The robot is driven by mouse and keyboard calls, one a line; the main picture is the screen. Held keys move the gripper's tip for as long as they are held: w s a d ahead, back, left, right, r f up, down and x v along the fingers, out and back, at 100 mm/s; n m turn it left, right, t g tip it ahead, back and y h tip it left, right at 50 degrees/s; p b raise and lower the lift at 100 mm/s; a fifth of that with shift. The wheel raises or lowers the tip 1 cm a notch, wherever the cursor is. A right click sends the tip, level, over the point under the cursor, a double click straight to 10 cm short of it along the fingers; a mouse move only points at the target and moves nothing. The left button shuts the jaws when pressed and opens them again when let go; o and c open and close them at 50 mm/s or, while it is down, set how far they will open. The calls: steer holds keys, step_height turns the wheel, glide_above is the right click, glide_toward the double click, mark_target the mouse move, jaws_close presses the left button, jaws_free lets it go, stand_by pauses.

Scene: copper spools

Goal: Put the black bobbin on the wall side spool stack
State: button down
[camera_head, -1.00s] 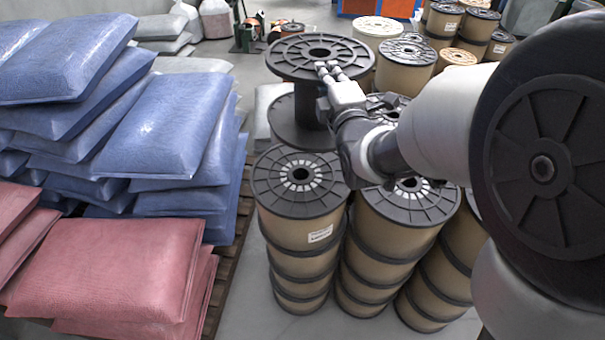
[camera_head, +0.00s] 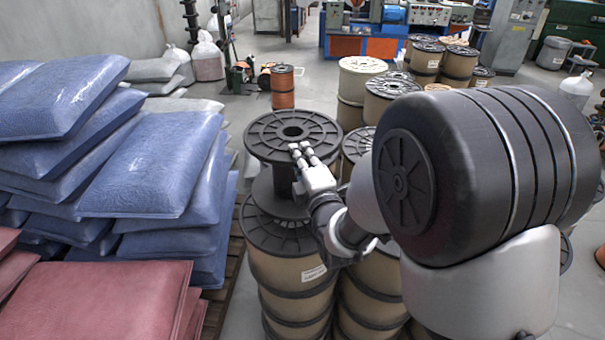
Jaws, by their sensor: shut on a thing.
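The black bobbin (camera_head: 268,138) is an empty reel with a spoked upper flange, a narrow core and a lower flange. It is upright in the middle of the head view. My gripper (camera_head: 303,155) is shut on the near right edge of its upper flange. The bobbin's lower flange overlaps the top of the left-hand spool stack (camera_head: 290,275), the one nearer the bags and the left wall. I cannot tell whether it touches that stack. My wrist and arm hide part of the lower flange and the neighbouring stack.
A second spool stack (camera_head: 372,305) stands close on the right, partly behind my arm. Blue bags (camera_head: 155,165) and red bags (camera_head: 100,300) are piled on the left. More spools (camera_head: 392,88) stand behind, with a copper spool (camera_head: 283,88) farther back on open floor.

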steer(key=shift+f+b, duration=0.65)
steer(key=shift+f, duration=1.9)
steer(key=c, duration=1.6)
jaws_free()
steer(key=shift+c, duration=0.2)
steer(key=shift+s, duration=0.1)
